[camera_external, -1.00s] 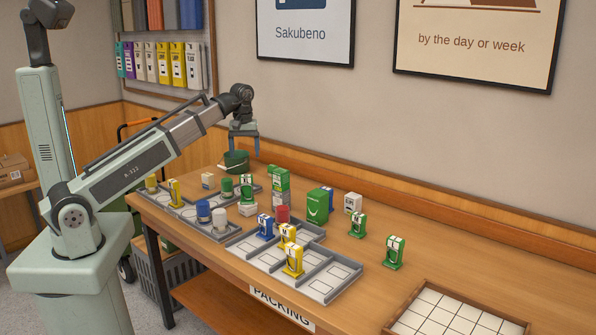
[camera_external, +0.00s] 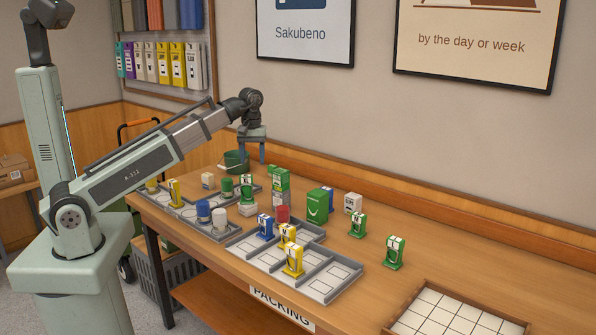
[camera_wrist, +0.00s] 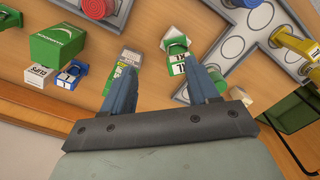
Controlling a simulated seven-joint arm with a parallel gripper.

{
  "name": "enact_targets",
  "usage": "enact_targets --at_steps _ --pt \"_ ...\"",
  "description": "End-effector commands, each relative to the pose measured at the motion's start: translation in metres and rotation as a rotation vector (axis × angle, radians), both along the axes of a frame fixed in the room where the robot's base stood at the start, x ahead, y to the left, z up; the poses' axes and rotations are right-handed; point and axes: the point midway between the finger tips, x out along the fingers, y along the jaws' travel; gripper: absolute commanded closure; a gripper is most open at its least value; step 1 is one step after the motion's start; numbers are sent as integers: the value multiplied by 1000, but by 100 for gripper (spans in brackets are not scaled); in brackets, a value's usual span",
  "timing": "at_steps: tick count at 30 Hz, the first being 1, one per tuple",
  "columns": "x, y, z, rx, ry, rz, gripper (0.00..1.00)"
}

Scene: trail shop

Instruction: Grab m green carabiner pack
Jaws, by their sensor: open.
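Several green carabiner packs with white tops show in the external view. One (camera_external: 358,225) stands at the right rear of the table, one (camera_external: 394,253) stands farther right, and one (camera_external: 247,191) is among the items left of centre. Their size letters are too small to read there. In the wrist view a green pack with white lettered labels (camera_wrist: 176,56) lies just beyond the right fingertip; its letters are not clear.
A tall green-topped box (camera_external: 280,180) and a green box (camera_external: 318,206) stand mid-table. Grey trays (camera_external: 340,279) hold blue and yellow packs. A tiled tray (camera_external: 450,318) is at the right front. The table's right rear is open.

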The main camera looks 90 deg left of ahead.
Motion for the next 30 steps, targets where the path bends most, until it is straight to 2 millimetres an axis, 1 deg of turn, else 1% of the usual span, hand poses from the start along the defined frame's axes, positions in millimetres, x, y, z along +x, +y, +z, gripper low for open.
enact_targets --at_steps 1,2,3,5,6,12,17,22,25,30 --pt "13 -16 -5 -6 9 -33 40" --pt "21 -24 -8 -8 15 -52 40" --pt "32 -35 -12 -13 24 -76 40" --pt "51 -50 -18 -19 37 -110 40" --pt "64 -59 -21 -23 45 -131 40" --pt "118 -96 -35 -36 80 -212 40" --pt "160 -120 -45 -40 97 -265 40" --pt "210 -142 -56 -47 105 -391 40" --pt "237 -151 -63 -53 102 -505 40" --pt "274 -154 -69 -60 88 -714 40"
